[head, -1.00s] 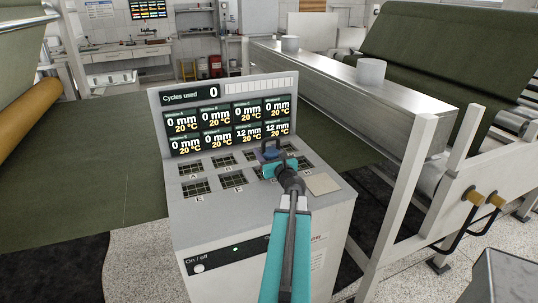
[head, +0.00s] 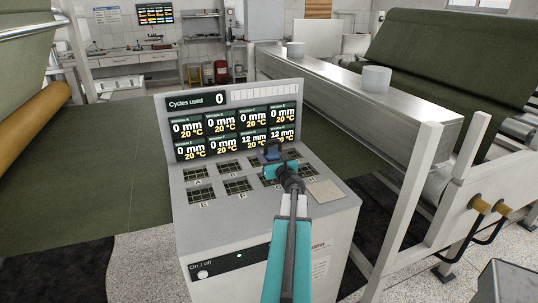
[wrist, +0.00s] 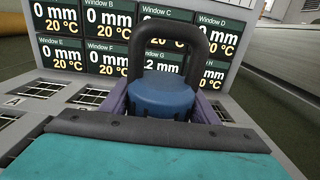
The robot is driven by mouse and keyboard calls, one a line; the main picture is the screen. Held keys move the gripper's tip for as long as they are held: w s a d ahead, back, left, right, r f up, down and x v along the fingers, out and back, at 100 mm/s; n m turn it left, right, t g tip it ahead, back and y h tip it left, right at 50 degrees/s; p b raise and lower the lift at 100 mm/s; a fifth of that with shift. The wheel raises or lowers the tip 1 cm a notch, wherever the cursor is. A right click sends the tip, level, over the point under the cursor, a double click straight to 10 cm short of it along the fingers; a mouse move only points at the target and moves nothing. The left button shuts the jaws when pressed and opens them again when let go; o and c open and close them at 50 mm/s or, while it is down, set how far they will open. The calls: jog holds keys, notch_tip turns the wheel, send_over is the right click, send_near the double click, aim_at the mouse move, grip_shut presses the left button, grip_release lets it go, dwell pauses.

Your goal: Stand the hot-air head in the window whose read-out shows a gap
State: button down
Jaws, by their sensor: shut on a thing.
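The hot-air head (head: 271,153) is a dark blue body with a black loop handle. My teal gripper (head: 281,171) is shut on it and holds it over the right half of the window grid on the console top. The wrist view shows the blue body (wrist: 162,94) upright between the jaws, handle up. The read-out panel (head: 238,100) shows 0 mm for windows A to F and 12 mm for G and H. Windows A (head: 196,174), E (head: 201,194) and F (head: 237,185) show dark grids. My gripper and the head partly hide the windows on the right, including G.
A beige square pad (head: 325,191) lies on the console top at right. The read-out panel stands upright close behind the windows. A long metal beam (head: 370,92) with two white cups runs behind and to the right. The console's front left top is clear.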

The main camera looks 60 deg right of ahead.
jog(key=shift+w+d+r, duration=0.1)
jog(key=shift+w+d, duration=0.2)
jog(key=shift+w, duration=0.05)
jog(key=shift+f+b, duration=0.9)
jog(key=shift+f, duration=0.9)
jog(key=shift+f, duration=0.1)
jog(key=c, duration=0.7)
grip_release()
jog(key=shift+o, duration=0.2)
jog(key=shift+s+a, duration=0.1)
jog(key=shift+b+v, duration=1.2)
jog(key=shift+v, duration=4.75)
